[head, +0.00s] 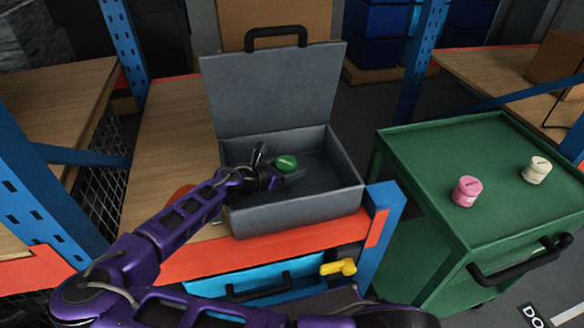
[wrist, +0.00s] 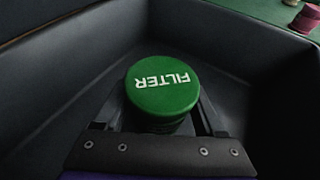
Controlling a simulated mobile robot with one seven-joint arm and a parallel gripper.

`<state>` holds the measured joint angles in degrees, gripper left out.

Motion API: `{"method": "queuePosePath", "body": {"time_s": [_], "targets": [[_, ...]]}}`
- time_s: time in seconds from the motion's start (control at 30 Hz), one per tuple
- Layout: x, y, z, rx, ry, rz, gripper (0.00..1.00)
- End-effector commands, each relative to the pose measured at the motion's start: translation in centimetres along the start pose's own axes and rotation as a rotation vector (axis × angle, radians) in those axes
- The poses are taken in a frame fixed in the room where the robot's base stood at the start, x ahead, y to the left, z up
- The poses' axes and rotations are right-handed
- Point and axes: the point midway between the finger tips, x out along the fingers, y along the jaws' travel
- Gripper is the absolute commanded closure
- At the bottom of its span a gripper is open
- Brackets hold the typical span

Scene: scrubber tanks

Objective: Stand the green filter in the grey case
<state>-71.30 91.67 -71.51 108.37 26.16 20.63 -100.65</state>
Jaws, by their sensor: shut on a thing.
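The green filter (head: 286,162) is inside the open grey case (head: 296,213) in the head view. In the wrist view its round lid, marked FILTER (wrist: 162,84), faces the camera, and the filter looks upright. My gripper (head: 272,175) reaches into the case from the left and is shut on the filter. In the wrist view the finger parts (wrist: 203,118) show on both sides of the filter below its lid. The filter's base is hidden, so I cannot tell whether it touches the case floor. The case's raised lid (head: 275,90) stands at the back.
The case stands on a wooden shelf (head: 165,150) with an orange front beam (head: 265,250). A green cart (head: 440,150) at the right holds a pink jar (head: 467,191) and a cream jar (head: 537,170). Blue rack posts flank the shelf. The case's right side is empty.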

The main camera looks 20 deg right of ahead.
Motion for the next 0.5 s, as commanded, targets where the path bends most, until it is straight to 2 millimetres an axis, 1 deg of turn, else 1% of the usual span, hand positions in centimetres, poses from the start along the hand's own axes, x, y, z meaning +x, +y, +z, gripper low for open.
{"method": "queuePosePath", "body": {"time_s": [0.03,0.13,0.17,0.3,0.33,0.5], "targets": [[0.29,-0.31,-0.93,-0.011,0.006,-0.006,0.83],[0.34,-0.38,-1.10,-0.014,0.006,-0.007,0.83],[0.36,-0.40,-1.13,-0.015,0.006,-0.007,0.27],[0.42,-0.46,-1.19,-0.016,0.005,-0.008,0.02],[0.43,-0.47,-1.20,-0.017,0.004,-0.009,0.00],[0.47,-0.51,-1.24,-0.018,0.004,-0.009,0.00]]}}
